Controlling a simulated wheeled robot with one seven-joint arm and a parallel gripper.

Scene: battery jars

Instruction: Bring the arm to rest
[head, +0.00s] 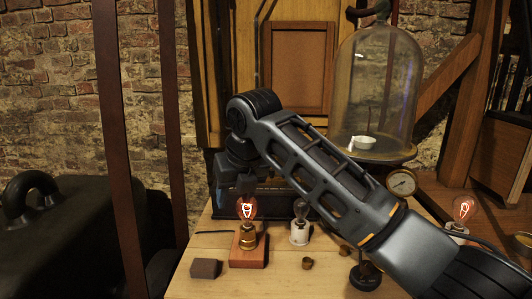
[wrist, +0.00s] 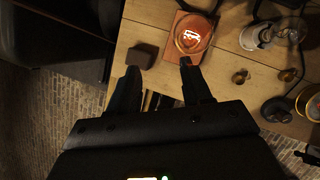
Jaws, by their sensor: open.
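My arm reaches in from the lower right in the head view, up and across the bench, then bends down at its far end. My gripper (wrist: 159,72) points down above the front left of the wooden table (wrist: 165,80). In the wrist view its two black fingers are apart, with nothing held between them. A dark block (head: 206,268) lies on the table and shows near the left fingertip in the wrist view (wrist: 142,56). A lit bulb (head: 246,209) stands on a reddish wooden base (head: 249,250) near the right fingertip. In the head view my arm hides part of the bench.
A glass bell jar (head: 375,90) stands at the back right, near a round gauge (head: 401,182). An unlit bulb in a white holder (head: 300,232), small brass pieces (head: 308,264) and a black knob (head: 365,277) stand on the table. Another lit bulb (head: 463,208) is at right.

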